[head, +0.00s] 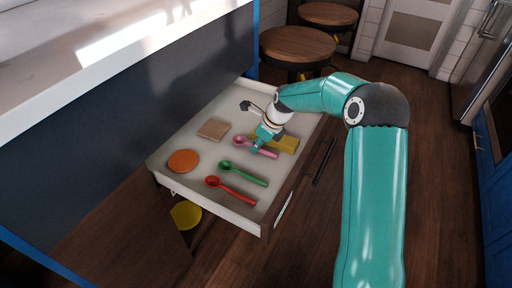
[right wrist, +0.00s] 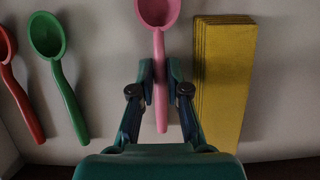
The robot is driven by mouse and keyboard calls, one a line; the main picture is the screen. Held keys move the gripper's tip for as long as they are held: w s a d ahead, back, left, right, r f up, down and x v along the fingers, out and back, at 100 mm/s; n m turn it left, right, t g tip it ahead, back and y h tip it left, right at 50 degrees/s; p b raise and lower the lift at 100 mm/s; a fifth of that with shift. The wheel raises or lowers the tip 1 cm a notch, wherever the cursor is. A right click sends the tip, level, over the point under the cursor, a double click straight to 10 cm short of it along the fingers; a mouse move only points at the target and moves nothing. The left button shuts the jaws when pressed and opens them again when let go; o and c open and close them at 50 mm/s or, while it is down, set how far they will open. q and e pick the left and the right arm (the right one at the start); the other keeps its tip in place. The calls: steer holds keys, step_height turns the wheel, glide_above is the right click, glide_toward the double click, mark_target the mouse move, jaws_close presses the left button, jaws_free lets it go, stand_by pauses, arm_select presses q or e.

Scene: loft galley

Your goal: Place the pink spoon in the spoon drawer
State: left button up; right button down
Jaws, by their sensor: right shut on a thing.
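The open white drawer (head: 160,160) sticks out below the counter. The pink spoon (head: 239,141) is over or in the drawer, its bowl to the left in the head view. My right gripper (head: 257,142) is shut on its handle, and the wrist view shows the fingers on both sides of the handle of the pink spoon (right wrist: 158,14). Whether the spoon touches the drawer bottom I cannot tell. A green spoon (head: 247,174) and a red spoon (head: 230,189) lie in the drawer nearer me. My left gripper is not in view.
A yellow block (head: 288,143) lies close beside the pink spoon. An orange disc (head: 183,161) and a tan square (head: 213,129) lie in the drawer. A yellow round thing (head: 186,214) shows below it. Stools (head: 297,45) stand behind. The pale counter (head: 90,45) overhangs at left.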

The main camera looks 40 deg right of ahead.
steer(key=c, duration=1.2)
jaws_free()
steer(key=shift+o, duration=0.2)
steer(key=p+v, duration=0.2)
steer(key=v, duration=1)
steer(key=shift+f, duration=0.1)
